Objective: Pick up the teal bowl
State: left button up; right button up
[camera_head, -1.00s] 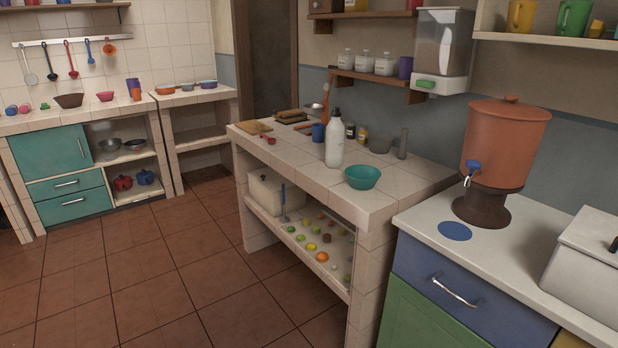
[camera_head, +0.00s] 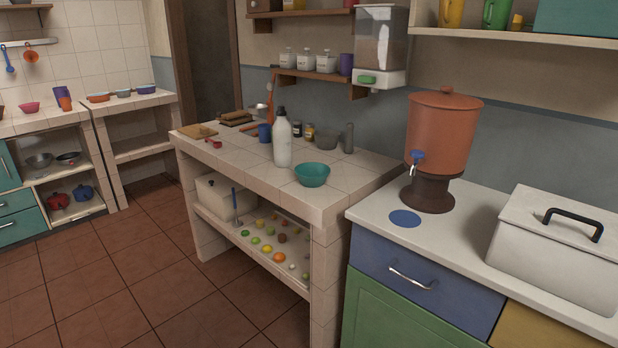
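The teal bowl (camera_head: 312,175) sits upright on the tiled counter (camera_head: 352,179), close to its front edge. A white bottle (camera_head: 282,142) stands just behind it to the left. A grey bowl (camera_head: 326,140) and a dark cylinder (camera_head: 347,139) stand behind it. The inside of the teal bowl looks empty. Neither of my grippers shows in the head view.
A clay water dispenser (camera_head: 440,140) and a white lidded box (camera_head: 556,245) stand on the white cabinet top (camera_head: 452,240) to the right. Below the counter, a shelf (camera_head: 219,225) holds a white box and several fruits. The brown floor (camera_head: 140,270) at left is clear.

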aim_at(310, 174)
jog(key=i+j+z, duration=0.2)
jog(key=j+z, duration=0.25)
jog(key=i+j+z, duration=0.15)
jog(key=z, duration=0.25)
jog(key=j, duration=0.1)
